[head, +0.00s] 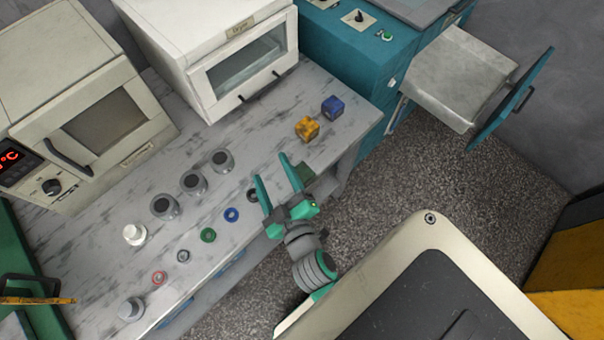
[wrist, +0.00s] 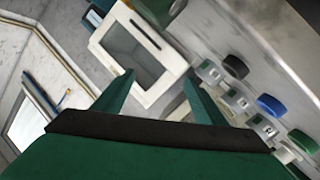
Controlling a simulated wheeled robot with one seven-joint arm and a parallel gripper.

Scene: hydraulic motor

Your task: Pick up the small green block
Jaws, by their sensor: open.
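No small green block shows clearly in either view. In the head view, a small grey-green shape (head: 306,173) is partly hidden beside the right finger, and I cannot tell if it is the block. My gripper (head: 270,167) is open, with its teal fingers apart over the front edge of the marbled table (head: 262,128). Nothing shows between the fingers. An orange block (head: 307,128) and a blue block (head: 333,106) sit on the table beyond the fingertips.
A white dryer (head: 225,50) and a beige oven (head: 85,110) stand at the back. Several grey cylinders (head: 193,182) and rings, including a green ring (head: 207,235), lie at the left. A teal cabinet (head: 350,65) with an open drawer (head: 455,75) is right.

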